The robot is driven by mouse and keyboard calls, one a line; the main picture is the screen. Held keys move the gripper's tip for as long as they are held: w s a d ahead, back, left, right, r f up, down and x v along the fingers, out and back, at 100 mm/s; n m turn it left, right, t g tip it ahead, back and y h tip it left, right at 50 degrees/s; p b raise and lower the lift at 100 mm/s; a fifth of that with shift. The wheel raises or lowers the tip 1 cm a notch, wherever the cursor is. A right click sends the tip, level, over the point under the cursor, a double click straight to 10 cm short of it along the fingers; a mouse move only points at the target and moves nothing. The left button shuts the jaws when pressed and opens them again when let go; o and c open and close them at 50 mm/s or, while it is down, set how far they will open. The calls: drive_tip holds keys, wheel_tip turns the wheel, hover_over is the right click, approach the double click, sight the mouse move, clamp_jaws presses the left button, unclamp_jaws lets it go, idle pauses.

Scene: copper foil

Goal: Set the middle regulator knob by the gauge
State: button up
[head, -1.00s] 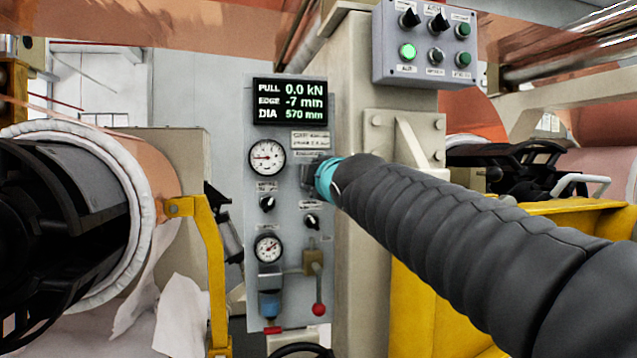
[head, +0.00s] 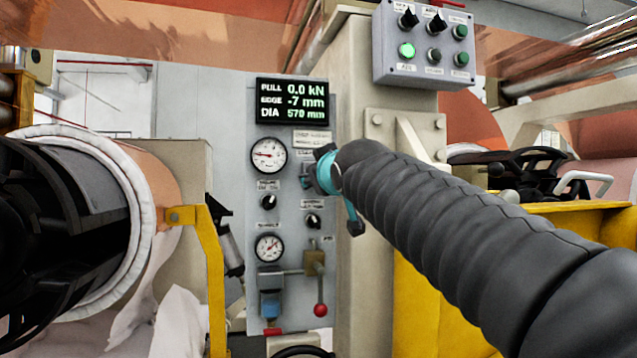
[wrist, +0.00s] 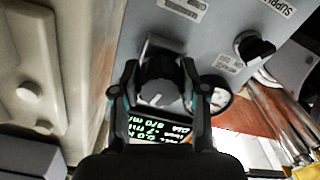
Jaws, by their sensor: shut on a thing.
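My gripper (head: 322,172) is at the grey panel, just right of the upper gauge (head: 268,155). In the wrist view its fingers (wrist: 158,88) are on both sides of a dark round regulator knob (wrist: 157,82) with a white mark, and are shut on it. In the head view the gripper hides this knob. The upper gauge has a white face, and its needle points left. Part of a gauge (wrist: 221,97) also shows beside the right finger in the wrist view. A lower gauge (head: 269,248) sits below on the panel.
A display (head: 292,101) reads 0.0 kN, -7 mm, 570 mm. Two black selector knobs (head: 268,202) (head: 312,220) and a red-ball lever (head: 320,309) are below the gripper. A button box (head: 425,45) is above right. A yellow bracket (head: 208,262) and roll (head: 120,215) stand left.

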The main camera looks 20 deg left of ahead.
drive_tip(key=m+b, duration=0.1)
drive_tip(key=m, duration=0.4)
drive_tip(key=shift+a+f+m+b, duration=0.1)
drive_tip(key=shift+f+m+b, duration=0.05)
drive_tip(key=shift+m+b, duration=0.2)
drive_tip(key=m+b, duration=0.1)
drive_tip(key=m, duration=0.5)
drive_tip(key=m+b, duration=0.1)
drive_tip(key=m, duration=0.5)
drive_tip(key=shift+m, duration=0.25)
drive_tip(key=m, duration=0.2)
drive_tip(key=m+b, duration=0.1)
drive_tip(key=m, duration=0.2)
drive_tip(key=shift+a+r+m, duration=0.1)
drive_tip(key=shift+r+m, duration=0.1)
drive_tip(key=shift+m, duration=0.1)
drive_tip(key=o, duration=1.1)
drive_tip(key=shift+s, duration=0.1)
